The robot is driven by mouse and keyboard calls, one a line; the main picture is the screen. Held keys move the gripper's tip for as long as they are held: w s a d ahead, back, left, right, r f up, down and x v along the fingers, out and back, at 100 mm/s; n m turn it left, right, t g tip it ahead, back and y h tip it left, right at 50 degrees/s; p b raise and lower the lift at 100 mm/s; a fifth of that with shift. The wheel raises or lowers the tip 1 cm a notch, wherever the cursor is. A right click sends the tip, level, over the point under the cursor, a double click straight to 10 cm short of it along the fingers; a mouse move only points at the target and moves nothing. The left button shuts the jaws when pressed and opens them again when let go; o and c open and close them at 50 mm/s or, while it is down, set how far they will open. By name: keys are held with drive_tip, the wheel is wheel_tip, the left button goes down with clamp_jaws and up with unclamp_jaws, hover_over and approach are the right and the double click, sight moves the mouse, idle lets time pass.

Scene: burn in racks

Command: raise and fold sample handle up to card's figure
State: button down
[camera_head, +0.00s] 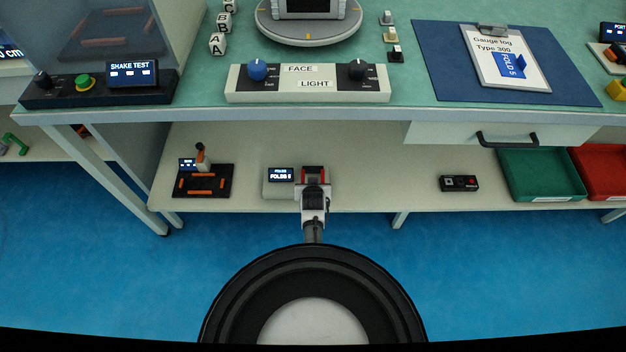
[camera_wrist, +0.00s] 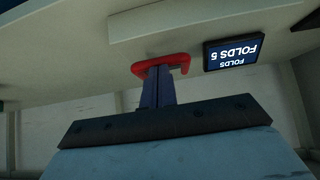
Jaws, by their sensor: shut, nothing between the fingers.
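A red handle (camera_head: 314,170) stands by a pale tester box on the lower shelf; in the wrist view it is a red bar (camera_wrist: 160,66) with bent ends, right by my fingertips. My gripper (camera_head: 315,182) reaches over the shelf front; in the wrist view its fingers (camera_wrist: 158,90) are together, with nothing between them. I cannot tell whether they touch the bar. A blue card (camera_head: 510,65) on the clipboard seems to read FOLDS 5.
The bench top (camera_head: 420,95) overhangs the shelf (camera_head: 370,180), with a drawer handle (camera_head: 507,137) at right. A black tray (camera_head: 203,181) stands left, a small black device (camera_head: 459,183) right, then a green bin (camera_head: 542,172).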

drive_tip(key=p+v, duration=0.2)
drive_tip(key=v, duration=0.9)
drive_tip(key=shift+s, duration=0.25)
drive_tip(key=shift+r, duration=0.1)
idle(0.5)
